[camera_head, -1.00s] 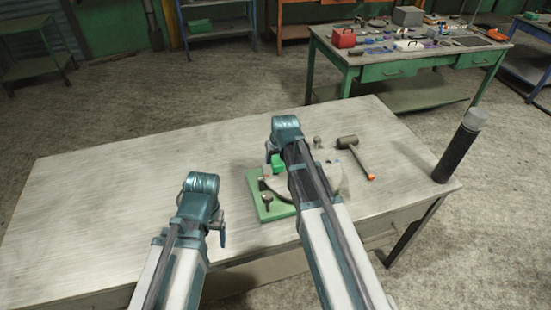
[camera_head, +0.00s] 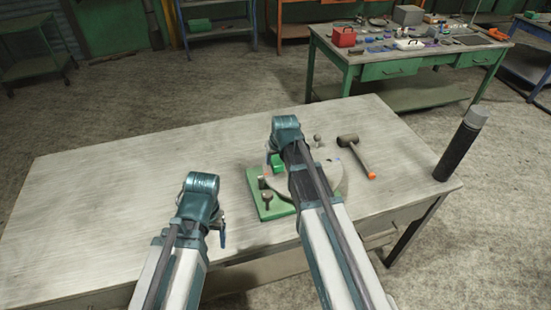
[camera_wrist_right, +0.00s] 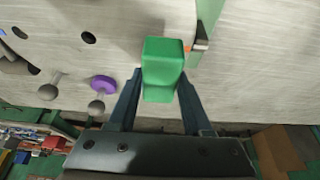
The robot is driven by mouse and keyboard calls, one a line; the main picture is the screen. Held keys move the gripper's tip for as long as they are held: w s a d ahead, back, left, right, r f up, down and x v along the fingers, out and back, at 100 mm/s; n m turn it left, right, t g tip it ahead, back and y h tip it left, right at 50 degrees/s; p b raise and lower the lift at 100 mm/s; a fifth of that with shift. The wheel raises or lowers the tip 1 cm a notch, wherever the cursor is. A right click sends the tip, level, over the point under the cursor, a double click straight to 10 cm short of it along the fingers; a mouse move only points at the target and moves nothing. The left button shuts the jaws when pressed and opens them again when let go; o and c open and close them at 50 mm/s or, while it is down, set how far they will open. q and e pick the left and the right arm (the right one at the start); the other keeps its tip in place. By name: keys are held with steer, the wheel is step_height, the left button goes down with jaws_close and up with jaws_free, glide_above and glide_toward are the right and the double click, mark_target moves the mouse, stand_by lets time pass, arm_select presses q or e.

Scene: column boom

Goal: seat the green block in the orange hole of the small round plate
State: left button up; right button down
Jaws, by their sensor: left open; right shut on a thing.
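My right gripper (camera_head: 275,158) is shut on the green block (camera_head: 278,162), which it holds above the left part of the small round plate (camera_head: 334,177). In the right wrist view the block (camera_wrist_right: 163,62) sits between the two fingers (camera_wrist_right: 160,100). A small orange mark (camera_wrist_right: 187,48), probably at the orange hole, shows just right of the block and is partly covered. I cannot tell whether the block touches the plate. My right arm hides much of the plate in the head view. My left gripper (camera_head: 222,236) is open and empty above the table, left of the green base (camera_head: 262,207).
Dark pegs (camera_head: 267,197) stand on the green base. A mallet (camera_head: 355,155) lies right of the plate, and a dark cylinder (camera_head: 461,146) stands at the table's right edge. A purple ring (camera_wrist_right: 103,84) shows in the wrist view. The table's left half is clear.

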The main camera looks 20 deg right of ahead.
mark_target(276, 158)
steer(key=shift+f+b, duration=1.85)
steer(key=shift+f, duration=0.05)
steer(key=c, duration=0.6)
jaws_free()
steer(key=shift+r, duration=0.1)
steer(key=shift+r+p, duration=3.8)
steer(key=shift+p, duration=0.1)
